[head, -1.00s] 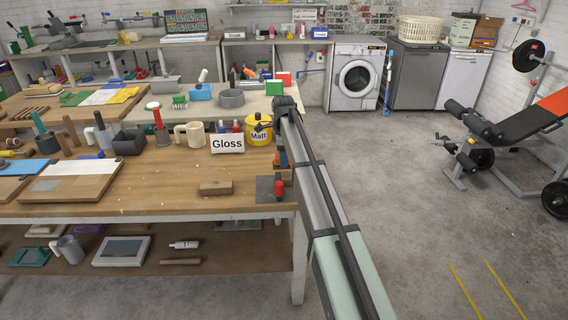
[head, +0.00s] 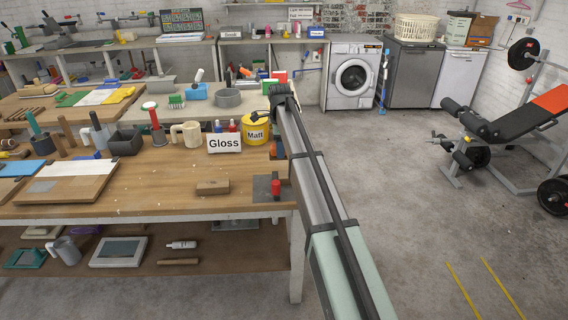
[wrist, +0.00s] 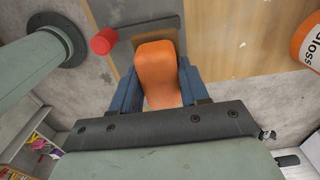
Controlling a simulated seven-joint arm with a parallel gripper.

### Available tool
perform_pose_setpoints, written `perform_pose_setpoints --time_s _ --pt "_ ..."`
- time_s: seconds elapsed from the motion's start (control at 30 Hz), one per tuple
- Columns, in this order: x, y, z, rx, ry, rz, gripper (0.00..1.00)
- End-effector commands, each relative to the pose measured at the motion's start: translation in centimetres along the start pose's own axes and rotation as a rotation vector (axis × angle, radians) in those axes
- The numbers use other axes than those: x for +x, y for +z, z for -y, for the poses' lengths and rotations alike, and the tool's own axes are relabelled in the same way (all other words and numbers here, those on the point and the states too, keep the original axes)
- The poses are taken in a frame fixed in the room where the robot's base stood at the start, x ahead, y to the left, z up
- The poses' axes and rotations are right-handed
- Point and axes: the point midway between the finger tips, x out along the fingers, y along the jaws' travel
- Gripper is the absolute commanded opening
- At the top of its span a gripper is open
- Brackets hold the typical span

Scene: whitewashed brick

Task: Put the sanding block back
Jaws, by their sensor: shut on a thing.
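My gripper (wrist: 159,72) is shut on an orange block with rounded ends (wrist: 160,78), which I take to be the sanding block. Its blue fingers press on both sides of the block. Beyond the block in the wrist view lies a flat grey plate (wrist: 123,57) with a darker patch and a red knob (wrist: 103,41). There my arm mostly hides the fingers and block. I cannot tell the block's height above the bench.
An orange can marked Gloss (wrist: 305,40) stands at the right in the wrist view. In the head view, a white Gloss sign (head: 224,144), a yellow Matt can (head: 255,130) and a wooden block (head: 212,188) are left of my arm. Bare wood (head: 150,195) lies in front.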

Motion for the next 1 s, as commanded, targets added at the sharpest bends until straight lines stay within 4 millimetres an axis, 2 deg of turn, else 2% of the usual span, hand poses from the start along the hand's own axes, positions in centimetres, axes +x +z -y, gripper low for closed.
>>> perform_pose_setpoints --time_s 0.17,0.27,0.4,0.53,0.7,0.77,1.0 --pt "0.2 1.9 -0.3 -0.022 0.002 0.000 0.16" --pt "0.6 4.7 -0.2 -0.055 0.008 -0.001 0.16" --pt "1.2 9.9 2.2 -0.107 0.020 -0.004 0.16" --pt "1.5 13.9 5.2 -0.131 0.024 -0.005 0.16" --pt "1.5 15.1 8.6 -0.091 0.017 -0.004 0.16" --pt "1.4 15.3 9.2 -0.069 0.012 -0.003 0.16" --pt "2.2 15.3 9.3 -0.001 0.000 0.000 0.16"
